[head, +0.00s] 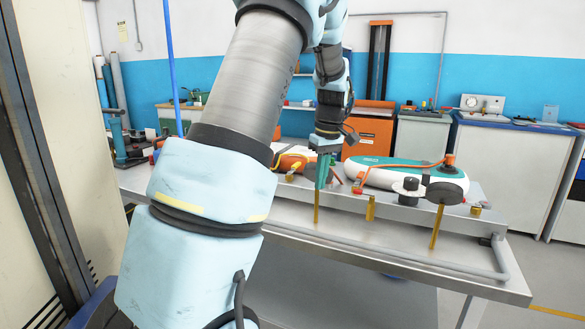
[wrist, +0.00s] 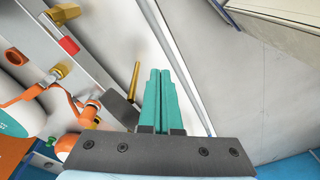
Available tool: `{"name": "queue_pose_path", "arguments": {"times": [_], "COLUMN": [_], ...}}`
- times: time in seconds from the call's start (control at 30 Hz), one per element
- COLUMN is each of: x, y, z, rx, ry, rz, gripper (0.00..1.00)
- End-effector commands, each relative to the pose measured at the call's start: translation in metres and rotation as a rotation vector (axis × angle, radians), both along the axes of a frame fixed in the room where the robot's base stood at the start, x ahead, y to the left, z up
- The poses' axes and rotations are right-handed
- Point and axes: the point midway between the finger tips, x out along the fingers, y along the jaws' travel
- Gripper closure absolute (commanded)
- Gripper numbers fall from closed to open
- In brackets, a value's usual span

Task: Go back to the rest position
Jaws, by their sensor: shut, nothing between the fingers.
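My gripper (head: 324,172) hangs over the metal workbench in the head view, its teal fingers pointing down. In the wrist view the gripper (wrist: 160,75) shows its two teal fingers together with nothing between them. A brass-coloured peg (head: 316,207) stands just below the fingertips in the head view. The same kind of peg (wrist: 132,82) lies left of the fingers in the wrist view; I cannot tell whether they touch. My arm crosses the left and middle of the head view and hides part of the bench.
An orange machine (head: 372,135) and grey cabinets (head: 505,165) stand behind. Floor is clear at right.

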Motion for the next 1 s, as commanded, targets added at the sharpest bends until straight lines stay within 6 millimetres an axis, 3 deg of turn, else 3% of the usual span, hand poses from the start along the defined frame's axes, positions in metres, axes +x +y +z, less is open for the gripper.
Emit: {"name": "queue_pose_path", "arguments": {"times": [0.03, 0.2, 0.4, 0.5, 0.67, 1.0], "x": [-0.018, -0.082, -0.159, -0.184, -0.201, -0.201], "y": [0.025, 0.084, 0.125, 0.135, 0.141, 0.141], "z": [-0.004, -0.02, -0.038, -0.045, -0.049, -0.05], "rx": [-0.022, -0.065, -0.064, -0.055, -0.045, -0.045], "ry": [0.006, -0.009, -0.045, -0.057, -0.064, -0.062], "rz": [-0.051, -0.282, -0.524, -0.602, -0.657, -0.661], "gripper": [1.0, 1.0, 1.0, 1.0, 1.0, 1.0]}}
